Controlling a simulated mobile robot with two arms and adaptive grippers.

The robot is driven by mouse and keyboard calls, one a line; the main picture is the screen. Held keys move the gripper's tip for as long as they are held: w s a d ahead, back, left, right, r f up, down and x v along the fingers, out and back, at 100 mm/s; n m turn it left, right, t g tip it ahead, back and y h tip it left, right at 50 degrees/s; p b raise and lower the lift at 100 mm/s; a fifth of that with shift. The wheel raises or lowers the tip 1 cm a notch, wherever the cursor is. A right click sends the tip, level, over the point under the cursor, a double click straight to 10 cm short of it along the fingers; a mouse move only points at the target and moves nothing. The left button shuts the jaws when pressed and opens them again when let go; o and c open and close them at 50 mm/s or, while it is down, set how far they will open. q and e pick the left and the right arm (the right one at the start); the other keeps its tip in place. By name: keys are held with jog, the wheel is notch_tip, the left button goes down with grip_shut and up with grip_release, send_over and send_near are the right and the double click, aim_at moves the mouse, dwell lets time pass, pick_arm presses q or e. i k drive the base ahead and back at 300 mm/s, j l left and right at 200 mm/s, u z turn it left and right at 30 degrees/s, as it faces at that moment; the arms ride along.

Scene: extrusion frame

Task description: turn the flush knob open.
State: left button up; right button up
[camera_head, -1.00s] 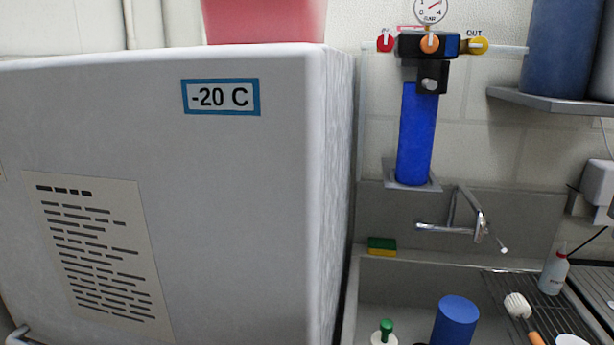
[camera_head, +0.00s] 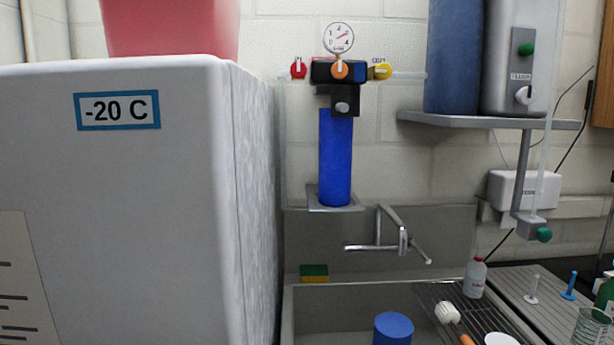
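On the wall, a blue filter housing (camera_head: 336,157) hangs under a black head. The head carries a red knob (camera_head: 299,69), an orange knob (camera_head: 340,70) and a yellow knob (camera_head: 382,71), with a round gauge (camera_head: 338,38) above. A pale knob (camera_head: 342,107) sits on the black block below. Neither gripper shows.
A large white freezer (camera_head: 120,200) marked -20 C fills the left. A sink (camera_head: 300,310) with a faucet (camera_head: 402,242) lies below the filter. The shelf (camera_head: 470,121) juts out at right. A drying rack (camera_head: 445,295) and bottle (camera_head: 475,278) stand by the sink.

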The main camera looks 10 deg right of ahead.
aim_at(527, 95)
jog(key=z, duration=1.45)
